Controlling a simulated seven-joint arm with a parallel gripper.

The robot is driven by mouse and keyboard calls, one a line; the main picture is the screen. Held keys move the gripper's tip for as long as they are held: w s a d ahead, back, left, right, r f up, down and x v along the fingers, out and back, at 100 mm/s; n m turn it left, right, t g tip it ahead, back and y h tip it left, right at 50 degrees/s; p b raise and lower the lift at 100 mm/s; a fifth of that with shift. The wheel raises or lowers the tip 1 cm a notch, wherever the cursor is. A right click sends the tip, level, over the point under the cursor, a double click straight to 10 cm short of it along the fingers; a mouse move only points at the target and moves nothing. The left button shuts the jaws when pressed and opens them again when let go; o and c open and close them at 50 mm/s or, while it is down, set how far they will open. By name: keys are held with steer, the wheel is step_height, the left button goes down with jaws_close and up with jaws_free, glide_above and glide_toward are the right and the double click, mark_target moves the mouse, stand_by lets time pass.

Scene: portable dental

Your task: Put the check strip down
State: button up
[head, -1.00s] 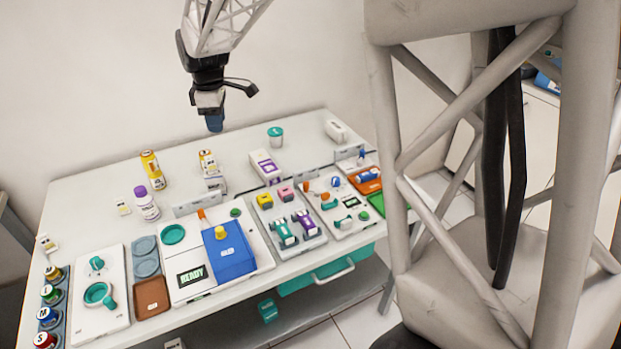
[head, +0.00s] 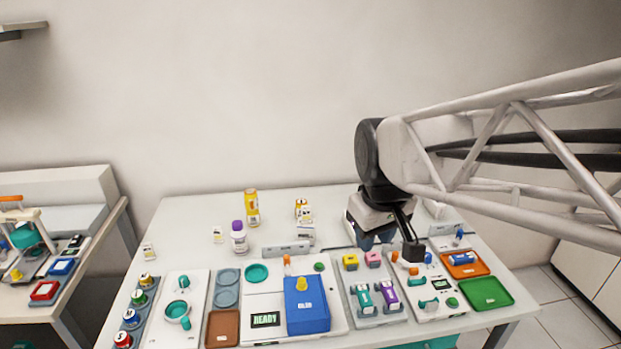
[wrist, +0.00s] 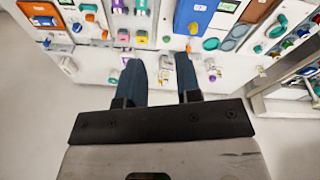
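My gripper (head: 370,240) hangs low over the rear right part of the white table (head: 185,213), behind the pink and yellow blocks. In the wrist view my gripper's (wrist: 160,66) two blue fingers stand apart with a clear gap, and I see nothing clamped between them. I cannot pick out the check strip for certain.
A blue block (head: 307,312) sits on the device reading READY (head: 266,320). Yellow (head: 252,207) and purple-capped (head: 239,237) bottles stand at the rear left. Orange (head: 466,264) and green (head: 487,292) trays lie at the right. The rear left table is mostly clear.

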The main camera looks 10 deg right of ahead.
steer(key=s+f+m, duration=0.3)
steer(key=s, duration=0.7)
steer(key=shift+d+m, duration=0.3)
steer(key=shift+d, duration=0.05)
